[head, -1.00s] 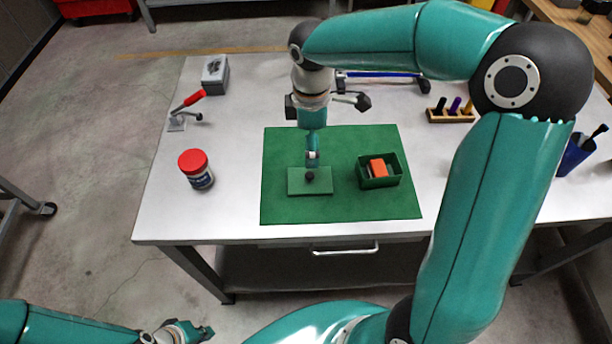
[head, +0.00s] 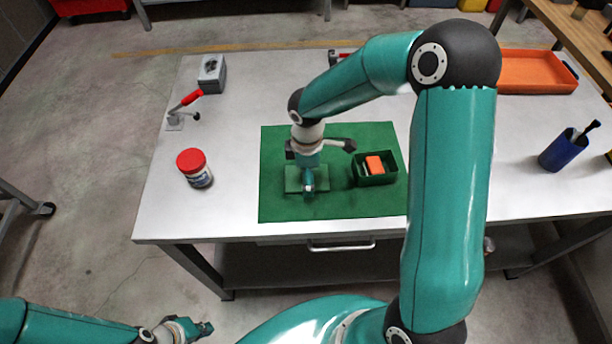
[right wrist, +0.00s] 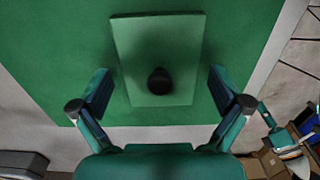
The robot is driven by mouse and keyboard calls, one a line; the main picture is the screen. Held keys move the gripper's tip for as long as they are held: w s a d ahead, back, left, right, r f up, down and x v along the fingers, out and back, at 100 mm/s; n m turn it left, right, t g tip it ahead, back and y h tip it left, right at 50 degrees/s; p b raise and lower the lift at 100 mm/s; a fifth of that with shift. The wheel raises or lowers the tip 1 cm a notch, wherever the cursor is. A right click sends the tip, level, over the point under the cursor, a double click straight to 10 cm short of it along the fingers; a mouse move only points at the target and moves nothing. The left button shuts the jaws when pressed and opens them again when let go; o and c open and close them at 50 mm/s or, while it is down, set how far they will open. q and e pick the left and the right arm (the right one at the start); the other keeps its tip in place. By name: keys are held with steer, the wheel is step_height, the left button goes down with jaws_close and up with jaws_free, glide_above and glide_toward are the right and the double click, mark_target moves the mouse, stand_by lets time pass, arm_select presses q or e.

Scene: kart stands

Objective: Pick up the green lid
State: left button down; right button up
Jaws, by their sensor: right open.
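The green lid (head: 293,182) is a flat rectangle lying on the green mat (head: 283,207). In the right wrist view the lid (right wrist: 157,45) shows a black knob (right wrist: 160,81) on top. My right gripper (head: 308,187) points down over the lid and hides part of it. In the right wrist view my right gripper (right wrist: 160,95) is open, one finger on each side of the knob and apart from it. A green box (head: 376,180) with an orange item (head: 374,164) in it stands on the mat to the right. My left gripper (head: 203,329) is at the bottom left, off the table; its jaws are too small to read.
A red-capped jar (head: 195,168) stands left of the mat. A red-handled clamp (head: 186,105) and a grey box (head: 212,74) are at the back left. An orange tray (head: 535,72) and a blue cup (head: 566,150) are at the right. The table's front left is clear.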

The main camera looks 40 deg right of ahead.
steer(key=c, duration=1)
steer(key=shift+c, duration=0.9)
steer(key=shift+s, duration=0.1)
